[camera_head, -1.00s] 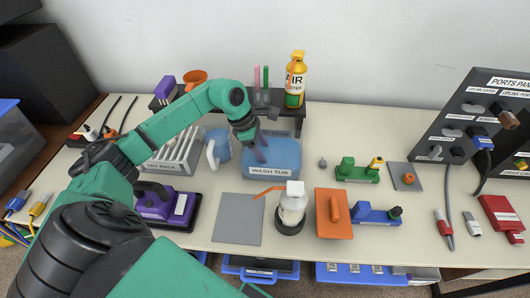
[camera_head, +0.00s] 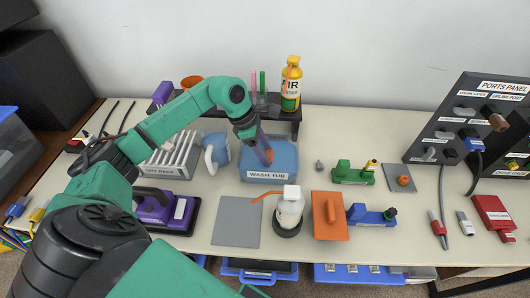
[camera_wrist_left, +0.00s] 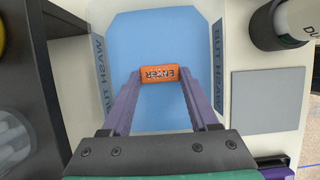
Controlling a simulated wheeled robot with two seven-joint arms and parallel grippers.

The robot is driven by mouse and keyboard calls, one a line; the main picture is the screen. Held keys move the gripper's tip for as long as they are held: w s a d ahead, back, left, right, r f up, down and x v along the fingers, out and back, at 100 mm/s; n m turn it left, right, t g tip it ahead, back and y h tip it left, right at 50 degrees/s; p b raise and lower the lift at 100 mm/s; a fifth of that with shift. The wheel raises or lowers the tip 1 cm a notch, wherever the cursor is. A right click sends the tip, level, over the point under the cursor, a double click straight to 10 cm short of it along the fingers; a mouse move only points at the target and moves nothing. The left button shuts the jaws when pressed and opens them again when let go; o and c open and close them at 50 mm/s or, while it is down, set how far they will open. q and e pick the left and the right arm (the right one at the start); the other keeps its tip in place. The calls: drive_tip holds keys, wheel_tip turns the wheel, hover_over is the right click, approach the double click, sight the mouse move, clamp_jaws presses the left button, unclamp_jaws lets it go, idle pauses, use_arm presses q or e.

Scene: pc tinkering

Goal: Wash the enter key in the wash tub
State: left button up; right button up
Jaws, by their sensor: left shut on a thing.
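The wash tub (camera_head: 283,174) is a light tub with a blue inside and a "WASH TUB" label, near the middle of the table. My left gripper (camera_head: 266,155) points down over it. In the left wrist view the left gripper (camera_wrist_left: 160,82) is shut on the orange enter key (camera_wrist_left: 159,74), whose "ENTER" lettering shows upside down. The key also shows as a small orange patch in the head view (camera_head: 268,156). It is over the blue inside; I cannot tell whether it touches the bottom. My right gripper is not in view.
A blue-and-white jug (camera_head: 217,152) and the dry rack (camera_head: 172,157) stand left of the tub. A white bottle (camera_head: 290,207) and a grey mat (camera_head: 237,220) are in front. A dark shelf with a yellow air duster (camera_head: 291,84) is behind.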

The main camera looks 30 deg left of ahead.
use_arm(q)
wheel_tip(320, 180, up, 8)
drive_tip(key=p, duration=0.4)
drive_tip(key=shift+f, duration=0.15)
idle(1.1)
wheel_tip(320, 180, up, 4)
drive_tip(key=p, duration=0.3)
